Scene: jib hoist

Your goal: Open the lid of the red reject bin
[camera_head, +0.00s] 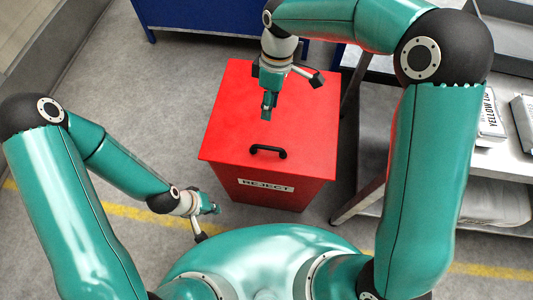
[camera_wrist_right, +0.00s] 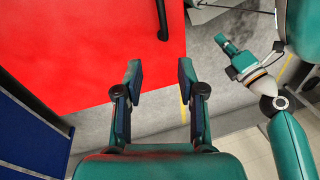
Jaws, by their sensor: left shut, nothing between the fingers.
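The red reject bin (camera_head: 270,192) stands on the floor in the middle of the head view, with a REJECT label on its front. Its red lid (camera_head: 240,120) lies flat and closed, with a black handle (camera_head: 268,151) near the front edge. The lid (camera_wrist_right: 90,50) and handle (camera_wrist_right: 163,18) also show in the right wrist view. My right gripper (camera_head: 268,112) is over the lid, behind the handle, its fingers apart and empty in the wrist view (camera_wrist_right: 160,72). My left gripper (camera_head: 215,209) is shut and empty, low beside the bin's front left; it also shows in the wrist view (camera_wrist_right: 226,46).
A blue cabinet or bench (camera_head: 200,15) stands behind the bin. A metal table (camera_head: 500,160) with bags (camera_head: 490,118) stands close on the right, its leg near the bin. Bare grey floor (camera_head: 150,100) lies to the left, with a yellow line across it.

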